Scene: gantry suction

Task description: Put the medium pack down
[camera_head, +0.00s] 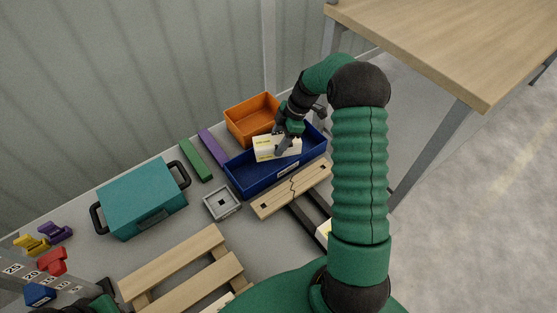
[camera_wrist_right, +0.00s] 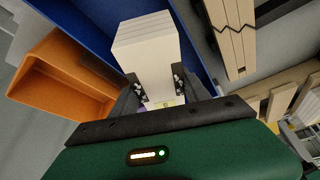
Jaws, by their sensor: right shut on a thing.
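The medium pack (camera_head: 268,149) is a white box with a yellowish label, at the blue bin (camera_head: 240,182) in the head view. My right gripper (camera_head: 285,141) is shut on it from above. In the right wrist view the pack (camera_wrist_right: 148,42) sits between the two fingers (camera_wrist_right: 160,88), with the blue bin (camera_wrist_right: 84,25) around and beyond it. I cannot tell whether the pack touches the bin floor. Only a dark part of my left arm shows at the lower left of the head view; its gripper cannot be made out.
An orange bin (camera_head: 240,122) stands behind the blue bin. A cracked wooden plank (camera_head: 268,203) lies in front. A teal case (camera_head: 143,197), a grey square tray (camera_head: 236,207), green and purple bars (camera_head: 195,160) and a wooden pallet (camera_head: 170,258) lie leftward. A wooden table (camera_head: 450,45) stands at right.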

